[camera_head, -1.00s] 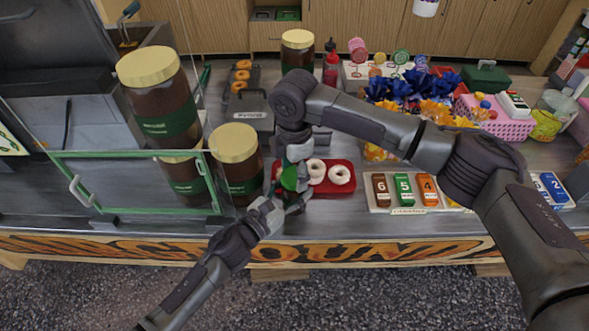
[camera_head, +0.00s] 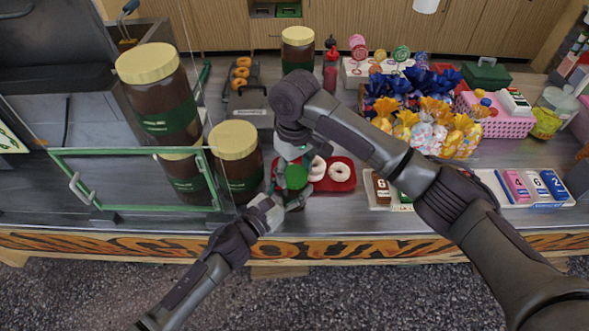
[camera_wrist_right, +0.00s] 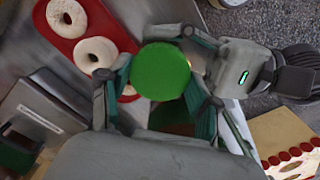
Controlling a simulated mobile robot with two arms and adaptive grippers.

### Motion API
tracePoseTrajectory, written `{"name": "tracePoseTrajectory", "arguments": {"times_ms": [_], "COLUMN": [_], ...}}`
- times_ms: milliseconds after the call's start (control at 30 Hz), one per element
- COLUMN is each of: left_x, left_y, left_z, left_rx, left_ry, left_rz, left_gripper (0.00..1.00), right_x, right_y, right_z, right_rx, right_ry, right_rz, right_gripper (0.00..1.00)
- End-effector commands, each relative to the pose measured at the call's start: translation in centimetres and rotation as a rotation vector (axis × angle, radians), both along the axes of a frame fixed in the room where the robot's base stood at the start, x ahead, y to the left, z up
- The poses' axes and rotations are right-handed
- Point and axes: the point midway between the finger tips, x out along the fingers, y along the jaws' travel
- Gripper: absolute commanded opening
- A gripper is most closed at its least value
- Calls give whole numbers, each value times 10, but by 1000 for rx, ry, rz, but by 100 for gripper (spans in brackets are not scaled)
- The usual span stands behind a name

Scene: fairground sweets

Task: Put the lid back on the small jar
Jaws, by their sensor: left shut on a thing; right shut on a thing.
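The round green lid (camera_head: 296,176) is at my right gripper (camera_head: 294,161), which points down and is shut on it. In the right wrist view the lid (camera_wrist_right: 160,72) lies face-on between the fingers. My left gripper (camera_head: 284,197) comes in from the lower left and is shut on the small jar (camera_wrist_right: 176,129). Only a dark brown patch of the jar shows beside the lid; fingers and lid hide the rest. The left gripper's body (camera_wrist_right: 240,67) shows at the right of the wrist view. I cannot tell whether lid and jar touch.
A red tray (camera_head: 344,188) with white doughnuts lies close behind the grippers. A large cream-lidded jar (camera_head: 236,143) stands just left. A green-framed glass panel (camera_head: 140,152) is further left. A tray of numbered boxes (camera_head: 510,200) lies right, partly behind my right arm.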

Motion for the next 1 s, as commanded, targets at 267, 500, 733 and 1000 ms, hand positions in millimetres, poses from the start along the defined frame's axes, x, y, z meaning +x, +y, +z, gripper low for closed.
{"name": "tracePoseTrajectory", "arguments": {"times_ms": [267,500,733,1000], "left_x": [0,0,-1,-1], "left_y": [0,0,0,0], "left_z": [0,0,-1,-1], "left_rx": [1,1,1,1], "left_ry": [1,1,1,1], "left_rz": [-1,-1,-1,-1], "left_gripper": [0,0,0,0], "right_x": [-1,-1,1,1], "right_y": [2,2,0,0], "right_z": [0,0,0,0], "right_rx": [5,2,0,0], "right_ry": [3,5,-2,-2], "right_rz": [-692,-1328,-1727,-1719], "right_gripper": [49,49,49,86]}}
